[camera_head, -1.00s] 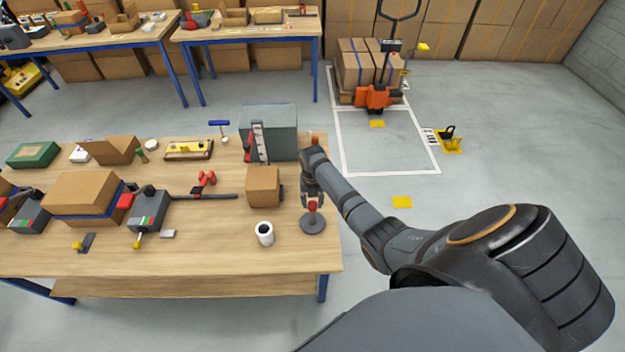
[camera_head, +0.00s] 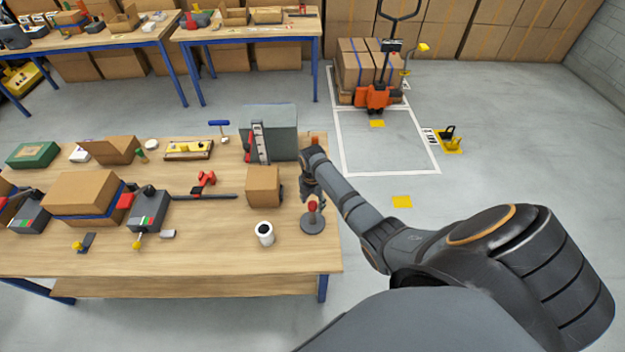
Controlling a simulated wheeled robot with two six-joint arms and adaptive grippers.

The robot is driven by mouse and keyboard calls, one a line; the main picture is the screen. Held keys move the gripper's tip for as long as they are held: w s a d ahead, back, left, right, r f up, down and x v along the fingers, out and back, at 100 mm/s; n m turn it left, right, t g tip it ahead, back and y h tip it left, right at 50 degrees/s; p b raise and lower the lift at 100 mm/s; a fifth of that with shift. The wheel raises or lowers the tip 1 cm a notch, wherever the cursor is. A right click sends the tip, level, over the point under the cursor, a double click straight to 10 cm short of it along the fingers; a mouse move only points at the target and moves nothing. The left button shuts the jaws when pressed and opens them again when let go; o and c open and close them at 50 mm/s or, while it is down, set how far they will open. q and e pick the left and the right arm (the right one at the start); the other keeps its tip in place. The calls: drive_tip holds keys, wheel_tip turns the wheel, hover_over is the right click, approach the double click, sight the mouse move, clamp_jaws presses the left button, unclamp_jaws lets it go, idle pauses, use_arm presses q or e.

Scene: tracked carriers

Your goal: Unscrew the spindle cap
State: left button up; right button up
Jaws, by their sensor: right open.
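The spindle stands near the right edge of the near table. Its dark round base (camera_head: 313,224) rests flat on the wood, and its red cap (camera_head: 312,206) sits at the top of the upright post. My right gripper (camera_head: 312,196) is open and empty, just above and behind the cap. The view is too small to tell whether the fingertips touch the cap. My left gripper is not in view.
A small cardboard box (camera_head: 263,186) and a white roll (camera_head: 265,233) stand left of the spindle. A grey-green box (camera_head: 270,131) stands behind, near my right arm. Several tools and boxes fill the table's left. The table front near the spindle is clear.

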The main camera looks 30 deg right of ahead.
drive_tip(key=m, duration=0.4)
drive_tip(key=shift+m, duration=0.3)
drive_tip(key=m, duration=1)
drive_tip(key=shift+m, duration=0.4)
drive_tip(key=m, duration=0.6)
drive_tip(key=shift+c, duration=0.2)
